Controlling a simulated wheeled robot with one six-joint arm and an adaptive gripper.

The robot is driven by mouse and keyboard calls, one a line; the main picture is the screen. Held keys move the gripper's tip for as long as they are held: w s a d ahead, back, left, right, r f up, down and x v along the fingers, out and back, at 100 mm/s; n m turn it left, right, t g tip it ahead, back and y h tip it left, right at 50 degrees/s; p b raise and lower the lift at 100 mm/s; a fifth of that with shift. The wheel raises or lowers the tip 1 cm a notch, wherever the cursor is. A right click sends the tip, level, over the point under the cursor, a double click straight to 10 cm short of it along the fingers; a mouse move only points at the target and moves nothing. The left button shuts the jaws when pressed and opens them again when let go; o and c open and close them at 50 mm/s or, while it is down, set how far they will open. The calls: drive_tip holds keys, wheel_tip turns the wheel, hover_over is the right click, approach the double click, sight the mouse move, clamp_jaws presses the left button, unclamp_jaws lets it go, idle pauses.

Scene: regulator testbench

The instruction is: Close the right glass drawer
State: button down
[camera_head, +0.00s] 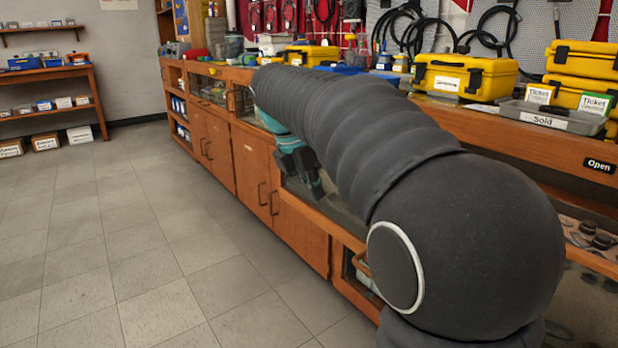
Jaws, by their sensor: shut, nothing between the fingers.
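My gripper (303,186) hangs in front of the wooden counter, fingers pointing down. It is shut and empty. It is close to a glass front (345,220) in the counter's face; I cannot tell whether they touch. Another glass front with a wooden handle (361,264) shows lower right, partly covered by my arm. Farther left along the counter is a glass drawer (208,88), with another glass front (243,104) beside it, partly behind my arm. My arm hides much of the counter's face, so I cannot tell how far the right glass drawer is open.
Wooden cabinet doors (250,160) with dark handles line the counter below. Yellow cases (465,76) and a grey tray (552,115) marked "Sold" stand on top. Tiled floor (130,240) to the left is clear. A shelf (50,100) with boxes stands at the far left wall.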

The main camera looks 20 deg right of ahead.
sight(339, 207)
drive_tip(key=shift+w+d+f+b, duration=0.1)
drive_tip(key=shift+w+d+f, duration=0.2)
drive_tip(key=shift+d, duration=0.45)
drive_tip(key=shift+w+d+f+b, duration=0.1)
drive_tip(key=shift+w+d+f, duration=0.2)
drive_tip(key=shift+d, duration=0.45)
drive_tip(key=shift+w+d+f+b, duration=0.1)
drive_tip(key=shift+w+d+f, duration=0.2)
drive_tip(key=shift+d, duration=0.45)
